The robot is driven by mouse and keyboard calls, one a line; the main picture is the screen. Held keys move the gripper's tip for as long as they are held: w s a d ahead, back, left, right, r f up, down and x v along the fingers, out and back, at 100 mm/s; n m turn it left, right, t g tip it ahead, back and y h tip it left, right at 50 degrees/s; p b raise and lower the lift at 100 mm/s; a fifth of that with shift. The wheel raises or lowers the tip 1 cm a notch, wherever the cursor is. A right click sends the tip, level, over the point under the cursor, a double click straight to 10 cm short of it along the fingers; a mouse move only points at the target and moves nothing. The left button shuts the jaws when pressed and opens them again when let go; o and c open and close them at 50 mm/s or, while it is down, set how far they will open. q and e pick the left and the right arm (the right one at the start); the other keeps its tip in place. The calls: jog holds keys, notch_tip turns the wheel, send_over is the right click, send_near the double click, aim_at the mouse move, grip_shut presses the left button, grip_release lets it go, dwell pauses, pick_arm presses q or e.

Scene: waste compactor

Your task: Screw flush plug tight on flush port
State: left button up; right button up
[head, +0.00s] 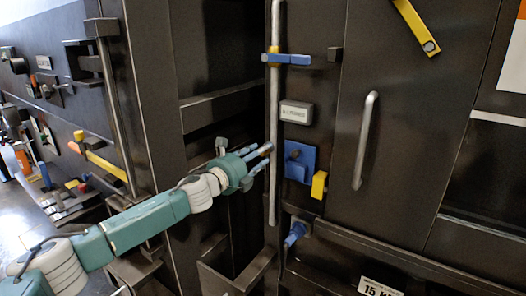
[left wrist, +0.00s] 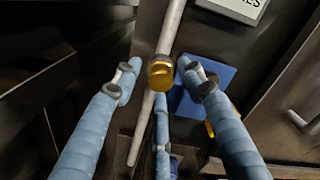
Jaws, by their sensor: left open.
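My left gripper (head: 265,156) reaches in from the left, its fingers spread open in front of a vertical grey bar. In the left wrist view its fingers (left wrist: 162,74) stand on both sides of a small round brass-coloured piece (left wrist: 160,73), which may be the flush plug. The piece appears in front of the bar; I cannot tell whether a finger touches it. A blue nozzle-like fitting (head: 295,235) sticks out of the panel below the gripper. I cannot tell which part is the flush port. My right gripper is not in view.
The vertical grey bar (head: 274,90) runs close to the fingertips. A blue bracket (head: 298,158) and a yellow block (head: 319,185) sit right of them. A door with a grey handle (head: 366,140) is farther right. A dark recess (head: 210,105) lies behind my arm.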

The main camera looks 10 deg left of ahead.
pick_arm(q)
jog(key=n+p, duration=0.2)
jog(key=n, duration=1.8)
jog(key=shift+n, duration=0.4)
jog(key=shift+r, duration=0.1)
grip_shut()
jog(key=c, duration=0.7)
grip_release()
jog(key=shift+c, duration=0.2)
grip_shut()
jog(key=m, duration=0.5)
